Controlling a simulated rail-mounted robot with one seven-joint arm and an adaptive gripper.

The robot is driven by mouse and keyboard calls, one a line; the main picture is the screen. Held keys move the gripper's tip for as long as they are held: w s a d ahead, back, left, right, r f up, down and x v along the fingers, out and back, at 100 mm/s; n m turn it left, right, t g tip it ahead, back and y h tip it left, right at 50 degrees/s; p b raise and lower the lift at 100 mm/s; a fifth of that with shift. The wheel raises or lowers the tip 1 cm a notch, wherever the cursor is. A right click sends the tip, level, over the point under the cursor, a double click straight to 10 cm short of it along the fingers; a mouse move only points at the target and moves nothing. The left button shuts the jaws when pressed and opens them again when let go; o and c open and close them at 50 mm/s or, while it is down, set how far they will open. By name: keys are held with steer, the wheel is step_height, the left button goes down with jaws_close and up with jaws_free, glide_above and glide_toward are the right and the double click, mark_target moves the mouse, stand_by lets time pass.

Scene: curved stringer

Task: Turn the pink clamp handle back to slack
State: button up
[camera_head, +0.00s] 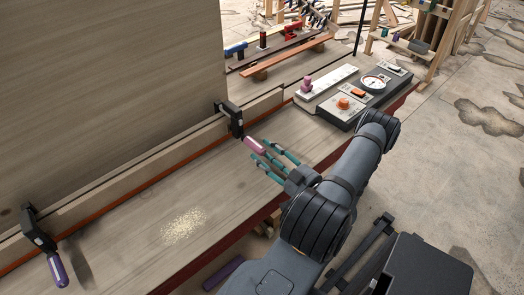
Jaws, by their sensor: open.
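The pink clamp handle (255,145) sticks out toward the lower right from a black clamp (231,117). That clamp sits on the wooden strip along the foot of the big upright panel. My gripper (267,161) is open, with its teal fingers pointing at the pink handle. The fingertips are close to the handle's lower right end. I cannot tell whether they touch it. Nothing is held between the fingers.
A second black clamp with a purple handle (58,270) is at the lower left. A control box (365,95) with an orange knob and a dial stands at the right, beside a white plate with a pink knob (306,84). Sawdust (184,224) lies on otherwise clear bench surface.

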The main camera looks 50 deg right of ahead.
steer(key=shift+w+d, duration=0.25)
steer(key=shift+w, duration=0.4)
steer(key=shift+a, duration=0.1)
steer(key=c, duration=0.3)
jaws_close()
